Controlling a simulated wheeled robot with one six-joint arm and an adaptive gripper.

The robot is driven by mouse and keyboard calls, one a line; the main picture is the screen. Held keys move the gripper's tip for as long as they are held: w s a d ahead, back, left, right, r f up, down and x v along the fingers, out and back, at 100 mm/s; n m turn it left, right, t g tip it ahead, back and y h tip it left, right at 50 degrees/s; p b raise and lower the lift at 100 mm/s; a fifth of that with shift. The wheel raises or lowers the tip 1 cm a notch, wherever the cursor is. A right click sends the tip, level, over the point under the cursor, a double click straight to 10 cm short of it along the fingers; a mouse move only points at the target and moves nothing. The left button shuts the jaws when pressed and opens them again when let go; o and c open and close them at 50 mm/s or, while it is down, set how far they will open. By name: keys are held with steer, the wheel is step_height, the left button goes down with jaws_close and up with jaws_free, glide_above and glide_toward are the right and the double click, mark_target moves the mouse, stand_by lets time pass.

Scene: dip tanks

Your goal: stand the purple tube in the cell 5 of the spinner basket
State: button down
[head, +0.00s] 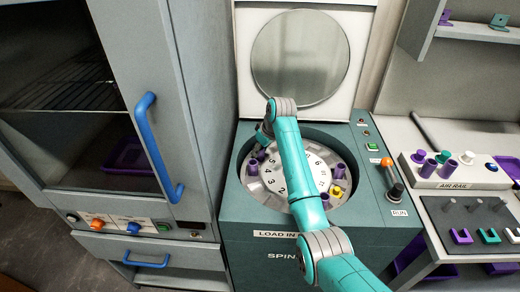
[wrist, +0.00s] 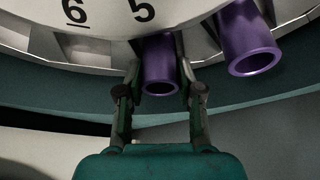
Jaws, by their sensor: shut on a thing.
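The spinner basket (head: 317,207) is a round metal ring with a white numbered disc, inside the open teal spinner. In the wrist view, my gripper (wrist: 160,90) is shut on a purple tube (wrist: 159,78), one finger on each side. This tube is at the basket rim by the number 5 (wrist: 141,10), its open mouth toward the camera. Its far end meets the disc edge, so I cannot tell how deep it sits. A second purple tube (wrist: 250,48) stands just right of it, apart from the right finger. In the head view my arm partly hides the basket and gripper.
Other purple tubes (head: 340,171) and a yellow one (head: 338,190) stand at the basket's right side. The round lid (head: 300,58) is raised behind. A blue-handled cabinet (head: 190,120) is at left, and the air rail (head: 452,184) with several small parts at right.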

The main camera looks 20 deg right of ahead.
steer(key=c, duration=0.7)
jaws_free()
steer(key=shift+f, duration=0.1)
steer(key=shift+c, duration=0.2)
steer(key=v, duration=1.2)
steer(key=shift+r, duration=0.25)
steer(key=shift+f, duration=0.1)
